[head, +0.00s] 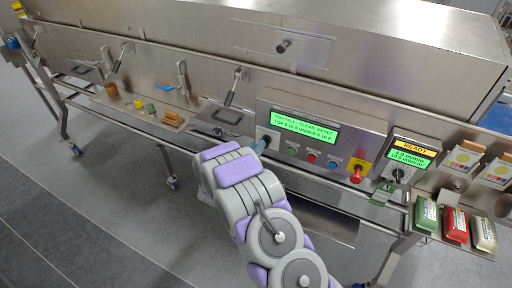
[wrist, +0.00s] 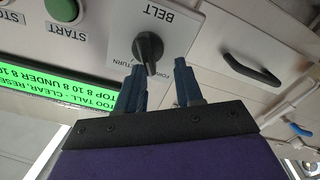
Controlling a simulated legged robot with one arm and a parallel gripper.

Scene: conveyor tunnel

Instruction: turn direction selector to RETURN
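The direction selector is a black knob (wrist: 148,47) on a white plate marked BELT, upside down in the wrist view. Part of the word RETURN shows left of the knob, and part of FORWARD shows on its right. The knob's lower end lies between the two words; I cannot tell its exact setting. My gripper (wrist: 159,68) has its two dark blue fingers apart, with the knob's lower end by the left fingertip. I cannot tell whether they touch. In the head view my gripper (head: 260,147) hides most of the knob at the control panel's left end.
Right of the selector are a green display (head: 304,126), green, red and blue buttons, and a red switch on yellow (head: 358,172). A READY unit (head: 410,155) and several coloured packs stand farther right. A black handle (wrist: 252,70) is beside the plate in the wrist view.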

